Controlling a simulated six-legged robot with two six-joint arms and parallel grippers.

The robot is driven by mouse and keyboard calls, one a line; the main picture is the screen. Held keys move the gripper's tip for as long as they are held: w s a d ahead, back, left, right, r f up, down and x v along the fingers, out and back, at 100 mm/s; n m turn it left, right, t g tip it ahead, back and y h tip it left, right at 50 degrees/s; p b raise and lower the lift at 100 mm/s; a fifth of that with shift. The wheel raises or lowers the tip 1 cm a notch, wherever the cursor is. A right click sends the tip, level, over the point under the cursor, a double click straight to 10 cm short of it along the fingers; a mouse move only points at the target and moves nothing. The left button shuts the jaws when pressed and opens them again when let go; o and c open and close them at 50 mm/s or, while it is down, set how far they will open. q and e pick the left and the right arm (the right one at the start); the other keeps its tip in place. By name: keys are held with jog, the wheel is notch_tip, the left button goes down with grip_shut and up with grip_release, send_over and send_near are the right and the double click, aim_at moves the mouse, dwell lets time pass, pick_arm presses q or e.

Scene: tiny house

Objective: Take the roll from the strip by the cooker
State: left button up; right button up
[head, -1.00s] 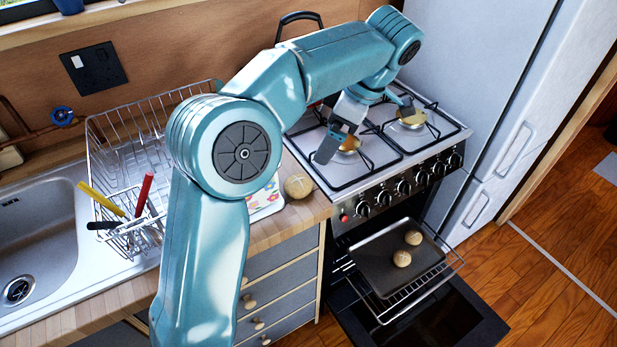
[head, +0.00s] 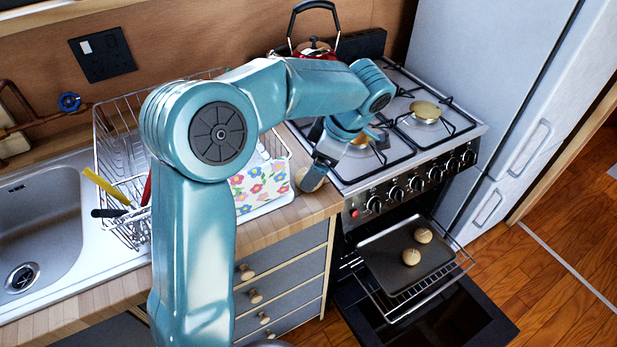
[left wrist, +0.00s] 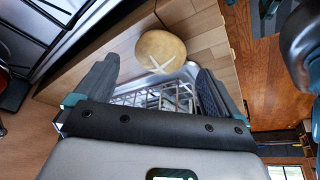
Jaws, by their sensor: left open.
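The roll (head: 311,181) is round and golden brown. It lies on the wooden worktop strip (head: 290,222) just left of the cooker (head: 376,190). In the left wrist view the roll (left wrist: 161,52) shows a pale scored mark on top, ahead of my fingertips and roughly between their lines. My left gripper (head: 330,158) is open and empty, low over the cooker's left edge, with one dark finger partly covering the roll in the head view. Whether a finger touches the roll cannot be told. My right gripper is not in view.
The oven door is down, with two rolls on a dark tray (head: 382,259) on the rack. A red kettle (head: 317,48) stands at the hob's back. A flowered cloth (head: 262,189) and wire dish rack (head: 112,150) lie left of the roll. A fridge (head: 480,90) stands right.

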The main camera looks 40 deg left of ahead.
pick_arm(q)
jog(key=x, duration=0.3)
jog(key=shift+f, duration=0.2)
jog(key=c, duration=1.1)
jog(key=shift+r, duration=0.15)
